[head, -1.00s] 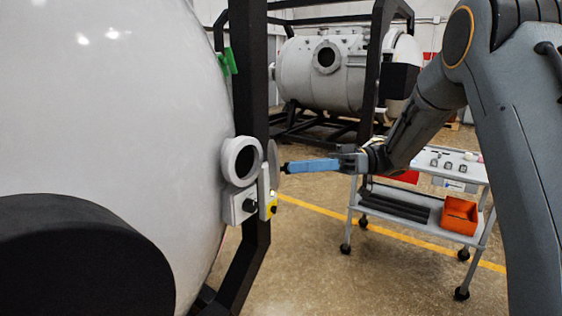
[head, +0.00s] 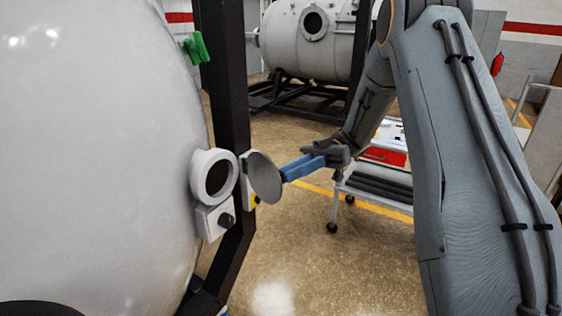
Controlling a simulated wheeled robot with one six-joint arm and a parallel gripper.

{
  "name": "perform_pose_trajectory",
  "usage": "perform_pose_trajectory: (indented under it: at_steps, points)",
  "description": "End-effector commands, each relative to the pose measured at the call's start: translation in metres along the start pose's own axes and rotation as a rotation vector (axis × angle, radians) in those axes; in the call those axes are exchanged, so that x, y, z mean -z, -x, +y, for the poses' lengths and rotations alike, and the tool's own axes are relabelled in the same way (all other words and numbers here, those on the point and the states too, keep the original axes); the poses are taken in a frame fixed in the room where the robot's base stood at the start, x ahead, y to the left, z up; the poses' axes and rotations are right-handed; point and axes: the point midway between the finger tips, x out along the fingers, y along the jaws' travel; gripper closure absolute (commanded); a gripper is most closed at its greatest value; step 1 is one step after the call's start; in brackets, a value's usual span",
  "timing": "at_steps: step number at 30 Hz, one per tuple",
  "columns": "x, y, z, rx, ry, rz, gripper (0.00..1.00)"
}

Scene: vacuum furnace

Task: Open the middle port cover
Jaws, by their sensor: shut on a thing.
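The port (head: 196,184) is a thick pale ring on the side of the large white vessel (head: 110,130), and its dark opening is uncovered. The port cover (head: 264,180), a round grey disc, stands upright and swung out to the right of the ring, apart from it. My gripper (head: 284,173), with long blue fingers, reaches in from the right and is shut at the cover's right side. The exact part of the cover held is too small to tell. Any hinge is hidden.
A black frame post (head: 223,90) stands behind the port. A box with a dark knob (head: 227,219) sits below it. A green part (head: 196,47) is higher up. A cart (head: 371,190) and a second vessel (head: 305,40) stand behind. The floor between is open.

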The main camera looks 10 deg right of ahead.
Motion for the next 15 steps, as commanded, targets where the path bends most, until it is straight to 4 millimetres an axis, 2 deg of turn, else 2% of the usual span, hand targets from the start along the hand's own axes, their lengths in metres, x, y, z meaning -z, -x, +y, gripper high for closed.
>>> perform_pose_trajectory:
  at_steps: [15]
  points:
    - [-0.001, 0.0041, -0.0064, 0.004, 0.003, 0.001, 1.0]
